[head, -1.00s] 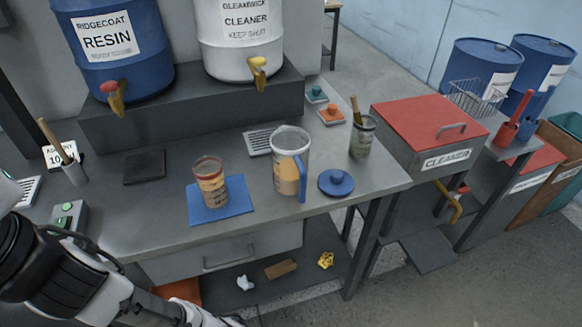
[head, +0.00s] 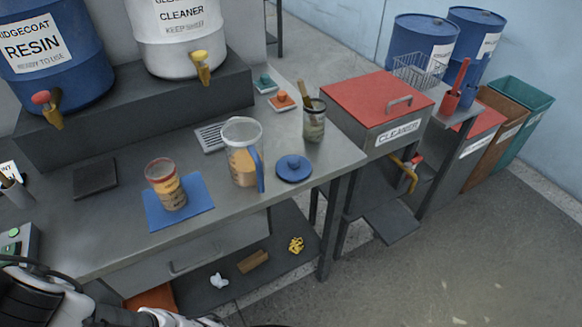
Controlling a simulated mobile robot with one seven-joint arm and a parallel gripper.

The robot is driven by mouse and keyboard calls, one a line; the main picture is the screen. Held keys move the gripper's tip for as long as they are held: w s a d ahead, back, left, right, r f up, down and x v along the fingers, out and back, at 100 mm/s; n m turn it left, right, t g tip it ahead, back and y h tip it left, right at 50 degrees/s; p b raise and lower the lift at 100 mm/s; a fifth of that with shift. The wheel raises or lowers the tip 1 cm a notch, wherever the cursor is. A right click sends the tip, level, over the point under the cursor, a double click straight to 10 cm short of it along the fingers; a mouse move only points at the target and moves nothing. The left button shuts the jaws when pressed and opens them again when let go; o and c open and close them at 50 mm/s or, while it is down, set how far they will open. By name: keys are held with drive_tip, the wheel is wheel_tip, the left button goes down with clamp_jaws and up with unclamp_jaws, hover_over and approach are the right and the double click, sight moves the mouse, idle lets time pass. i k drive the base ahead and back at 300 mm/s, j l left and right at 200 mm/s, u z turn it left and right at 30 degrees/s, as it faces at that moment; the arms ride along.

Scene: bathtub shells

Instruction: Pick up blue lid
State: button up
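The blue lid (head: 294,168) is a round disc with a knob on top. It lies flat, knob up, near the front right part of the grey bench. It sits just right of a clear pitcher with a blue handle (head: 243,153), apart from or barely clear of it. My arm shows at the lower left corner of the head view, well away from the lid. My gripper is not in view.
A clear cup of tan liquid (head: 167,184) stands on a blue mat (head: 205,194). A jar with a brush (head: 314,122) stands behind the lid. Teal (head: 265,84) and orange (head: 282,101) lids lie farther back. A red-topped cleaner bin (head: 372,104) stands right of the bench (head: 325,160).

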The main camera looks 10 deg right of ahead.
sight(292, 169)
drive_tip(key=j+z, duration=0.2)
drive_tip(key=z, duration=1.4)
drive_tip(key=k+j, duration=0.15)
drive_tip(key=j, duration=0.2)
drive_tip(key=k+j, duration=0.15)
drive_tip(key=j, duration=0.2)
drive_tip(key=k+j, duration=0.1)
drive_tip(key=j, duration=0.25)
drive_tip(key=k+j, duration=0.15)
drive_tip(key=j, duration=0.2)
drive_tip(key=i+j, duration=0.3)
drive_tip(key=i, duration=0.15)
drive_tip(key=z, duration=0.05)
